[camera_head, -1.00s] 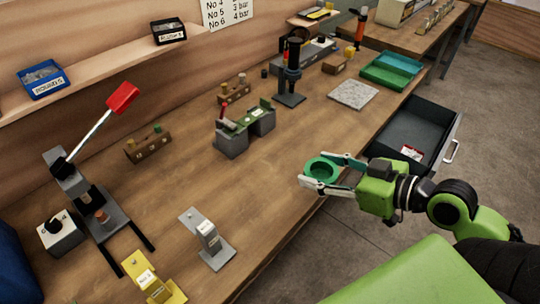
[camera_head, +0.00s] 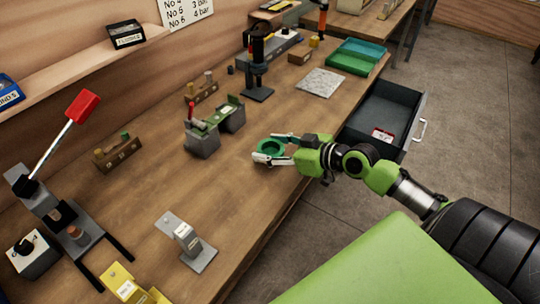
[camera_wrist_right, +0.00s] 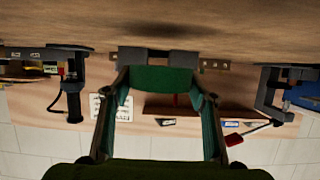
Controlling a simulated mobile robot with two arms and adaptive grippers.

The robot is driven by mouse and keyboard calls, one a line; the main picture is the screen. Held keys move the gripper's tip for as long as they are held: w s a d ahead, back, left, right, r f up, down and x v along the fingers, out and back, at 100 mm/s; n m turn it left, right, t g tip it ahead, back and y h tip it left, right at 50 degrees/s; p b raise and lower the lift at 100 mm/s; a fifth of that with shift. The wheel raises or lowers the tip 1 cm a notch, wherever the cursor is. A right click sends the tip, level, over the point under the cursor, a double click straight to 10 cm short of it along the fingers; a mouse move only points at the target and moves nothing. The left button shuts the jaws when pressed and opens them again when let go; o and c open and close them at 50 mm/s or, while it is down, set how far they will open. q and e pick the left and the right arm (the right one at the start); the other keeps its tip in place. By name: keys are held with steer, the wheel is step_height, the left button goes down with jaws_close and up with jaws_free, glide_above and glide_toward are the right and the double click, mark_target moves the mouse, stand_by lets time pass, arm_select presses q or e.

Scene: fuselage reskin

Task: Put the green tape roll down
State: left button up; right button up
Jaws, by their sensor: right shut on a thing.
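The green tape roll (camera_head: 271,150) is between the fingers of my right gripper (camera_head: 267,147), which is shut on it. In the head view the roll is over the wooden bench (camera_head: 228,186), just in from its front edge. It lies roughly flat; whether it touches the bench is unclear. In the right wrist view the roll (camera_wrist_right: 163,79) shows as a green band between the two fingers, with the bench at the top of that inverted picture. My left gripper is not in view.
A grey fixture with a green strip (camera_head: 215,124) stands behind the roll. A grey bracket (camera_head: 187,238) and a lever press (camera_head: 62,210) stand to the left. An open drawer (camera_head: 385,112) sticks out at right. Bare bench lies around the roll.

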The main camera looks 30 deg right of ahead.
steer(key=shift+w+f, duration=0.3)
steer(key=shift+f, duration=1.55)
steer(key=shift+f, duration=0.15)
steer(key=o, duration=1.2)
